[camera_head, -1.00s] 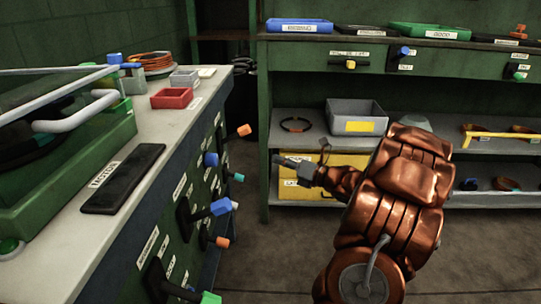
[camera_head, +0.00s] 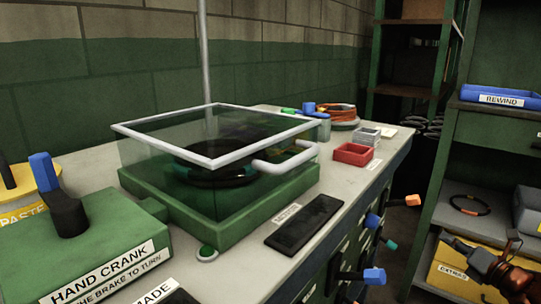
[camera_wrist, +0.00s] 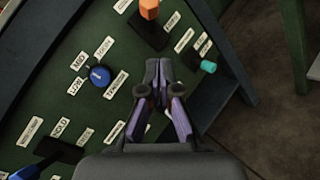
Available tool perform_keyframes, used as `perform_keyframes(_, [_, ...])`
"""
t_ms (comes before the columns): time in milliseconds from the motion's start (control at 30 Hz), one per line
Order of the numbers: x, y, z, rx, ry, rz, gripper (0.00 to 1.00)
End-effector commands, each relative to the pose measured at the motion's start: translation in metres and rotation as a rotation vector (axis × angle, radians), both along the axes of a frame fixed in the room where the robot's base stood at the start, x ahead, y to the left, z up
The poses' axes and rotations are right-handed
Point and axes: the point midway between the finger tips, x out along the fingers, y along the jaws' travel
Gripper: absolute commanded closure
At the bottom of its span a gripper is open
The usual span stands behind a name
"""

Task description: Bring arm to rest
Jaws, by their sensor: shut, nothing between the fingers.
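My gripper (camera_wrist: 157,68) shows in the wrist view with its two fingers together and nothing between them. Below it in that view is the green panel front (camera_wrist: 62,70) of the workbench, with labels, a blue knob (camera_wrist: 99,75), an orange-tipped lever (camera_wrist: 149,9) and a teal-tipped lever (camera_wrist: 208,66). In the head view my copper-coloured arm (camera_head: 500,272) shows only in part at the lower right corner, in front of the shelf unit. No object is held.
The workbench top (camera_head: 345,205) carries a green box with a clear lid (camera_head: 215,135), a hand crank box (camera_head: 95,245), a black strip (camera_head: 303,224) and a red tray (camera_head: 353,154). Levers (camera_head: 372,276) stick out from its front. A shelf unit (camera_head: 440,185) stands at the right.

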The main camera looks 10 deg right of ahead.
Motion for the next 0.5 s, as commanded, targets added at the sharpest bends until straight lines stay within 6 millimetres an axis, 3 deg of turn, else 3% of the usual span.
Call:
perform_keyframes(33, [0.011,0.003,0.023,0.02,0.034,-0.024,1.0])
perform_keyframes(233, [0.046,0.002,0.072,0.181,0.207,-0.218,1.0])
perform_keyframes(500, [0.055,0.017,0.133,0.465,0.374,-0.526,1.0])
